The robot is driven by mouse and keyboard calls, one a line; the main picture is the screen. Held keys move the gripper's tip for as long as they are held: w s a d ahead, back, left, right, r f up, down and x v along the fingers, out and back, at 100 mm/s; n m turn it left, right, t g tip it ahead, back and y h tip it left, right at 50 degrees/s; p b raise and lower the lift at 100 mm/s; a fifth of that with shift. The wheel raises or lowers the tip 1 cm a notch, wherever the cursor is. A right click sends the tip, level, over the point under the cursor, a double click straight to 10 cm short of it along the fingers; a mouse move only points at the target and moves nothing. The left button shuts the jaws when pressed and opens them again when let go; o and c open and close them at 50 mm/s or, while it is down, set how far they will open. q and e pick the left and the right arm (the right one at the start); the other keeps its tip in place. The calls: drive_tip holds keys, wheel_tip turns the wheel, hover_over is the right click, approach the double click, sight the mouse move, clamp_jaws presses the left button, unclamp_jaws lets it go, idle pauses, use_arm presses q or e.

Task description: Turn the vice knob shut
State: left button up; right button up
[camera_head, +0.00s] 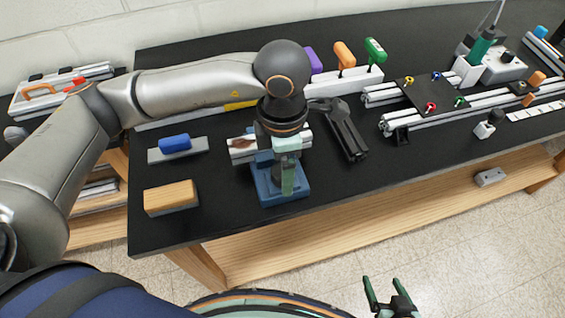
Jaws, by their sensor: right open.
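The blue vice (265,190) stands near the front edge of the black table. A pale metal piece with a brown end (241,146) shows behind it, partly hidden by my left arm. My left gripper (288,188) points down over the vice, with its green fingers in front of the vice body. The knob is hidden or cannot be made out behind these fingers, and I cannot tell whether they touch it. My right gripper (388,292) is open and empty, low in the view and away from the table.
A wood-topped block (171,197) and a blue-topped block (175,144) lie left of the vice. A black tool (348,131) lies to its right. Aluminium extrusions (480,107) and a green-and-grey device (495,62) stand further right. The front middle-right tabletop is clear.

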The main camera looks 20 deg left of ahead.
use_arm(q)
drive_tip(key=shift+c, duration=0.3)
clamp_jaws()
drive_tip(key=b, duration=0.1)
drive_tip(key=m+b, duration=0.1)
drive_tip(key=b, duration=0.1)
drive_tip(key=shift+f+m, duration=0.3)
drive_tip(key=shift+r+m+b, duration=0.25)
drive_tip(key=shift+m+b, duration=0.25)
drive_tip(key=shift+b, duration=0.15)
drive_tip(key=shift+o, duration=0.3)
unclamp_jaws()
drive_tip(key=shift+r, duration=0.15)
wheel_tip(320, 180, up, 12)
drive_tip(key=shift+r, duration=0.2)
